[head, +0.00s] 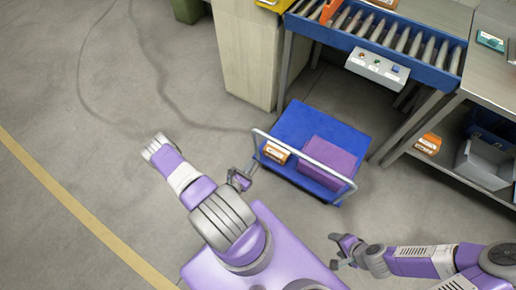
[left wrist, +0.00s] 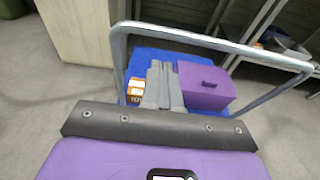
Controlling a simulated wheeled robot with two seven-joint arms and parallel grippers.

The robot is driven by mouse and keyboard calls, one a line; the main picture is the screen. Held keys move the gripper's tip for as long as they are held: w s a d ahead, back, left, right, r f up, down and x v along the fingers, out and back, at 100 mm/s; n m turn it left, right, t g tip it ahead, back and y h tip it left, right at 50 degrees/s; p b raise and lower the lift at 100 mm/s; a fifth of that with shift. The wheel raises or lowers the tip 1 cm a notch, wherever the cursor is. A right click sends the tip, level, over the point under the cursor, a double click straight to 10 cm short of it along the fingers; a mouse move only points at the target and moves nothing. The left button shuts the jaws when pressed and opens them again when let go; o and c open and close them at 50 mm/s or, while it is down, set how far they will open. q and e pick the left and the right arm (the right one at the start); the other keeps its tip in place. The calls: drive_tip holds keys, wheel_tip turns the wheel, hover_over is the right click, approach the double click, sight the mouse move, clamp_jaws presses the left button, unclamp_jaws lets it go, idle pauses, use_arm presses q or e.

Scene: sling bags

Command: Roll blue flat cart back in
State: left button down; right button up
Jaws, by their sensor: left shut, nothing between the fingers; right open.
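The blue flat cart (head: 300,122) stands on the floor below the roller conveyor, with its grey tubular handle (head: 308,160) on the side facing me. A purple box (head: 332,158) and a small orange-and-white box (head: 277,152) ride on its deck. My left gripper (head: 240,178) is shut and empty, close to the left end of the handle. In the left wrist view its fingers (left wrist: 163,85) appear between the handle's posts, with the handle bar (left wrist: 210,40) beyond; contact cannot be told. My right gripper (head: 343,248) is open and empty, below the cart's right corner.
The blue roller conveyor (head: 390,35) has a control box on its front and legs around the cart's far side. A beige cabinet (head: 245,60) stands left of it. A metal workbench (head: 480,75) with a lower shelf is at right. The floor at left is open.

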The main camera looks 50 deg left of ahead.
use_arm(q)
drive_tip(key=b+x, duration=0.2)
drive_tip(key=x, duration=1)
drive_tip(key=shift+w+b, duration=0.3)
drive_tip(key=shift+w, duration=0.15)
drive_tip(key=shift+f, duration=0.1)
